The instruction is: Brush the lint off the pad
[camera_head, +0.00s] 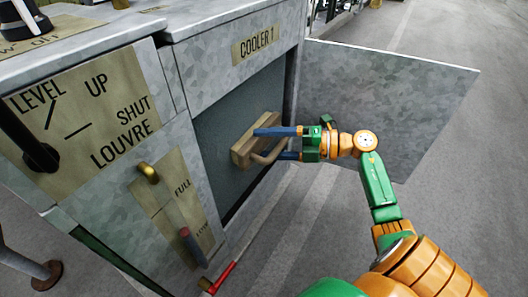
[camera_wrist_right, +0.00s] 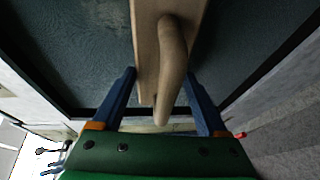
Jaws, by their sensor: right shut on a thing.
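The pad (camera_head: 215,135) is a dark blue-grey panel upright in the opening under the COOLER 1 label. It also shows in the wrist view (camera_wrist_right: 70,45). A wooden brush (camera_head: 241,153) with a curved handle (camera_wrist_right: 172,60) is against or very close to the pad. My right gripper (camera_head: 268,144) is shut on the brush, its blue fingers to either side of the handle. Contact between brush and pad is hidden. I cannot make out distinct lint; the pad looks faintly mottled. My left gripper is not in view.
An open metal door (camera_head: 390,85) stands to the right of the opening. On the left are a LEVEL/LOUVRE panel (camera_head: 110,85) with a dark lever, and a FULL plate (camera_head: 170,190) with a brass knob (camera_head: 148,172). A red-and-white rod (camera_head: 222,277) is low in front. The floor at right is clear.

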